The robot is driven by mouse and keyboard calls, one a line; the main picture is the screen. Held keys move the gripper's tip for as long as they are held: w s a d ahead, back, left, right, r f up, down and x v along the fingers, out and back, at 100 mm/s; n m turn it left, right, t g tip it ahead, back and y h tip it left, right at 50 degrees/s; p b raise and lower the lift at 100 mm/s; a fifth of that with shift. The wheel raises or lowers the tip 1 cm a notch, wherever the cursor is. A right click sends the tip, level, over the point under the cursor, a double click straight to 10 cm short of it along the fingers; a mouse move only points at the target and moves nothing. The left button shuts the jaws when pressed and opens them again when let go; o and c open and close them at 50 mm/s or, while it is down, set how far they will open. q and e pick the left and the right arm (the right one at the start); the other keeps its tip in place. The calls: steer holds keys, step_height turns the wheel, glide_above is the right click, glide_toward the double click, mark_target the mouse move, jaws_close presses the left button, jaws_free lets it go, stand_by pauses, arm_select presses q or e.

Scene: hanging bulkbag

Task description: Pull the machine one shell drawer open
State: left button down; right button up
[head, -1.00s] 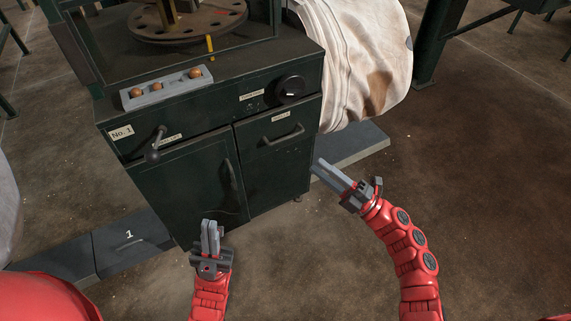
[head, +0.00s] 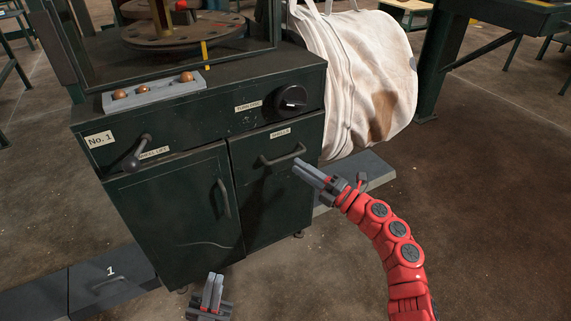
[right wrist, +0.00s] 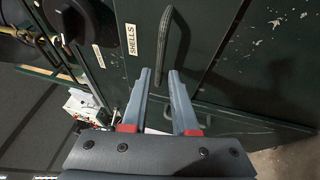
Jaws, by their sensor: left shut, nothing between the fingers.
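The shell drawer (head: 255,146) is the dark green front labelled "SHELLS" at the right of the machine marked "No. 1" and looks closed. Its grey bar handle (head: 283,158) shows in the head view, and the handle (right wrist: 163,42) also shows in the right wrist view. My right gripper (head: 299,167) is at the right end of the handle. In the right wrist view its fingers (right wrist: 159,72) are parted and empty, with the handle just beyond the tips; contact is unclear. My left gripper (head: 213,276) is shut and empty, low in front of the cabinet.
A cabinet door with a vertical handle (head: 223,199) is left of the drawer. A lever (head: 137,153) and a black knob (head: 291,98) stick out above. A white bulk bag (head: 365,80) hangs at the right. Grey floor boxes (head: 112,280) lie at lower left.

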mark_target(286, 158)
steer(key=b+x, duration=0.1)
steer(key=x, duration=0.4)
steer(key=shift+w+a+r+b, duration=0.1)
steer(key=shift+w+a+b, duration=0.1)
steer(key=shift+a+b, duration=0.15)
jaws_close()
stand_by(1.1)
